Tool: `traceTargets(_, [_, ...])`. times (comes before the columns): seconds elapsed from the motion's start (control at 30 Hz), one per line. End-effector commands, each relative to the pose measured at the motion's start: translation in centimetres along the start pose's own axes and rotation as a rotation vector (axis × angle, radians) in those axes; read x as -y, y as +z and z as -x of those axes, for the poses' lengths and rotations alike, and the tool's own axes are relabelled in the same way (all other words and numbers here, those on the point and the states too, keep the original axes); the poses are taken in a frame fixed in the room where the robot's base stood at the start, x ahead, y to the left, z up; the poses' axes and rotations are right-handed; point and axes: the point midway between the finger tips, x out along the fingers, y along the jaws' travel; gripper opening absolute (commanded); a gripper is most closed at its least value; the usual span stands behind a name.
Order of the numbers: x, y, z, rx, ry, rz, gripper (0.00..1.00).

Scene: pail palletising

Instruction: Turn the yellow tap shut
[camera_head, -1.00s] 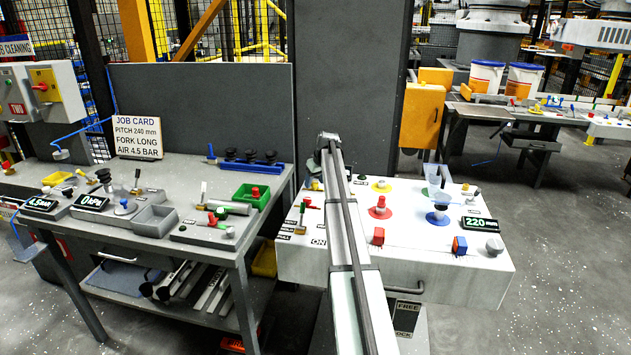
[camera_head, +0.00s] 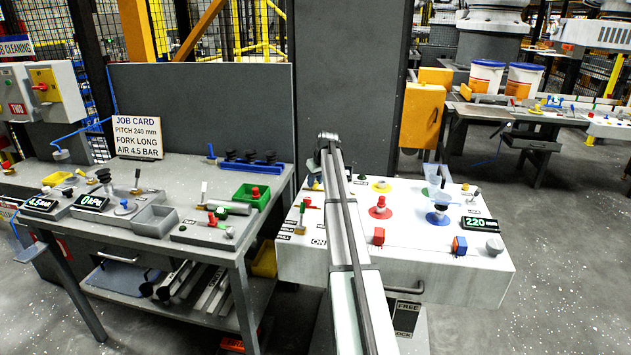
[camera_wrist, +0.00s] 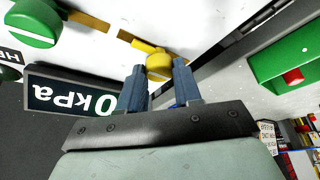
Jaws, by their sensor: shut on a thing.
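In the head view my gripper (camera_head: 316,184) is only partly visible at the left rear of the white panel, beside my arm. The tap is hidden there.
In the wrist view, a green knob (camera_wrist: 32,22) and a 0 kPa display (camera_wrist: 75,98) lie left, and a green box (camera_wrist: 287,43) with a red part lies right. The white panel (camera_head: 420,245) carries several knobs and buttons. A grey workbench (camera_head: 165,180) stands left.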

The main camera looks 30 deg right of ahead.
Motion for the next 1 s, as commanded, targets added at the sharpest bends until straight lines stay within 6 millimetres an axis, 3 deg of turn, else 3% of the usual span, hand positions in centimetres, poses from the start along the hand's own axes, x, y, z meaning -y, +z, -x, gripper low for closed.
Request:
traceTargets(0.37, [0.18,0.05,0.02,0.000,0.076,-0.180,0.03])
traceTargets(1.0, [0.49,-0.26,-0.10,0.001,0.307,-0.737,0.03])
